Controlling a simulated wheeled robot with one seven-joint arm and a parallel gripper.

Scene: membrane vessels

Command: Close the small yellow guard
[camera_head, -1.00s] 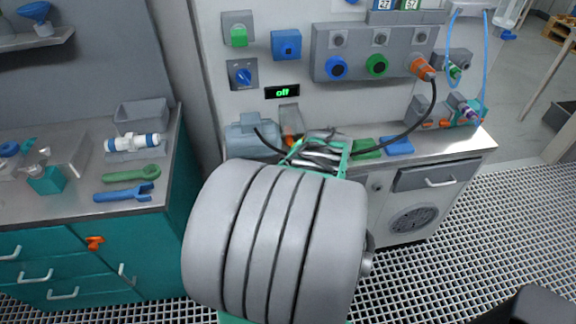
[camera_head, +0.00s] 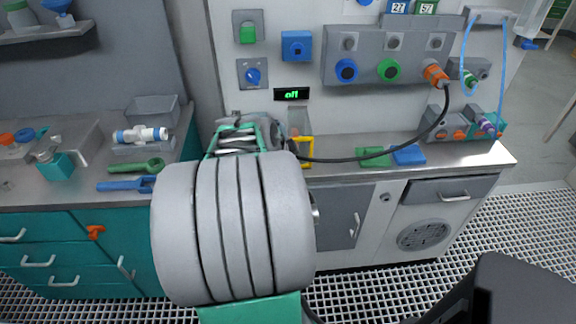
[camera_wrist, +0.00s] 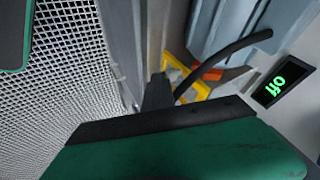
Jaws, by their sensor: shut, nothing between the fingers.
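The small yellow guard (camera_head: 307,151) shows as a yellow frame on the bench, just right of my arm, below the "off" display. In the wrist view the guard (camera_wrist: 186,80) lies just beyond my gripper, with an orange part (camera_wrist: 207,73) beside it. I cannot tell how far the guard stands open. My gripper (camera_wrist: 157,88) is shut and empty, its dark tip close to the guard's yellow edge; whether they touch is unclear. In the head view my arm hides the fingertips.
A black cable (camera_head: 365,157) runs from an orange plug (camera_head: 435,73) down towards the guard. The "off" display (camera_head: 291,94) is on the wall above. Green (camera_head: 374,157) and blue (camera_head: 409,155) pads lie to the right. A side bench with tools stands left.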

